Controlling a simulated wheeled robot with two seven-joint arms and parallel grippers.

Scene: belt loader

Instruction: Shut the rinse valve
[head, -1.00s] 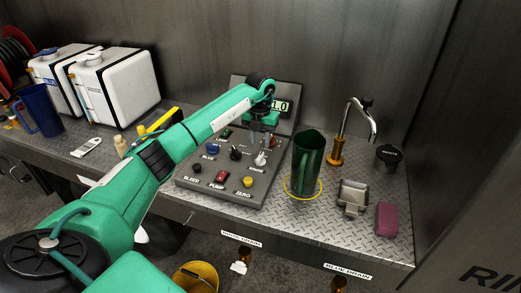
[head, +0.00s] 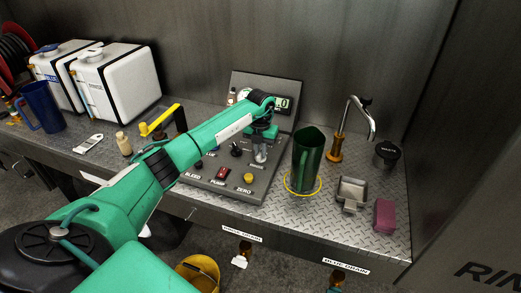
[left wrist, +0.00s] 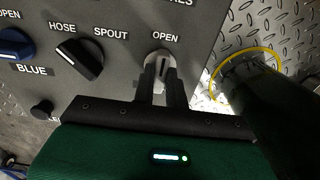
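The rinse valve is a pale grey knob at the right of the sloped grey control panel (head: 212,187). In the left wrist view the knob (left wrist: 159,62) sits just below its OPEN label, and its raised grip points up toward that label. My left gripper (head: 261,152) is down at the knob. In the left wrist view its two dark fingers stand close together on either side of the grip and look shut on it; the fingers hide the knob's lower part. My right gripper is not in view.
A green jug (head: 307,160) stands in a yellow ring close to the panel's right side. Behind and beside it are a spout (head: 352,125), a black-lidded pot (head: 387,153), a metal holder (head: 351,192) and a maroon block (head: 384,216). A black HOSE/SPOUT knob (left wrist: 80,58) is left of the gripper.

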